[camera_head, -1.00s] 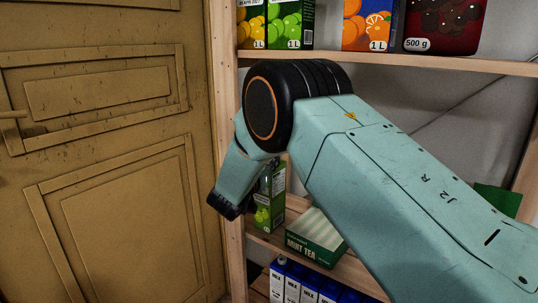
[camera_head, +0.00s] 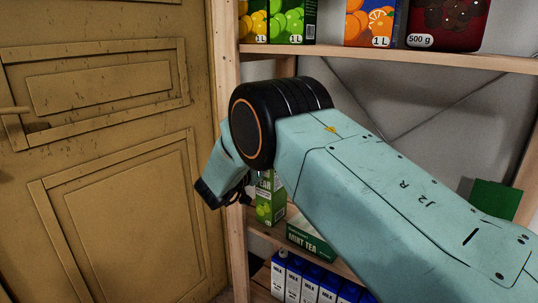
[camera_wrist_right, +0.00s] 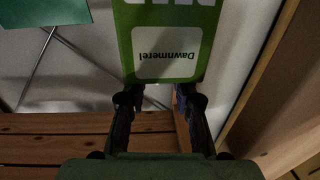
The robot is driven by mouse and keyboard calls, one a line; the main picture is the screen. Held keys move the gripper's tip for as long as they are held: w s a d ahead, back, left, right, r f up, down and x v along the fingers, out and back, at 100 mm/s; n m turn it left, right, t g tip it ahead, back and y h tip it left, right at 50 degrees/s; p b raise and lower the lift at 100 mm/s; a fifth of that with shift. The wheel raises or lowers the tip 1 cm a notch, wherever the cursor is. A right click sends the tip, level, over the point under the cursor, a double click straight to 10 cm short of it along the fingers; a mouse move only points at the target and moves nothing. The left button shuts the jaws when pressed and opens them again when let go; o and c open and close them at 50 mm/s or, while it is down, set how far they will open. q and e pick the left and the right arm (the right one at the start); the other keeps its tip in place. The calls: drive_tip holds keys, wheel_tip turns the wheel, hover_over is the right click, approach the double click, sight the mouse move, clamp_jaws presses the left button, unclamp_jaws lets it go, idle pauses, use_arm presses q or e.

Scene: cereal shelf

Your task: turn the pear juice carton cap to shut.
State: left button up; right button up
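The green pear juice carton (camera_head: 268,205) stands on the middle shelf by the left post, its upper part behind my right arm. In the right wrist view, its green face with an upside-down white "Dawnmerel" label (camera_wrist_right: 166,52) appears just beyond the fingers. I cannot make out the cap in either view. My right gripper (camera_wrist_right: 158,98) is open, its two dark fingers apart near the carton's edge. Whether they touch the carton or straddle the cap is unclear. In the head view, the right hand hangs beside the left post, its fingers mostly hidden. My left gripper is not in view.
A mint tea box (camera_head: 308,240) stands right of the carton. Blue and white milk cartons (camera_head: 302,280) fill the shelf below. Juice cartons (camera_head: 290,22) and a dark 500 g pack (camera_head: 446,25) stand on the upper shelf (camera_head: 400,57). A wooden door (camera_head: 100,150) is at left.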

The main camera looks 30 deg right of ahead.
drive_tip(key=o, duration=0.4)
drive_tip(key=shift+o, duration=0.2)
drive_tip(key=shift+r, duration=0.15)
wheel_tip(320, 180, up, 10)
idle(0.4)
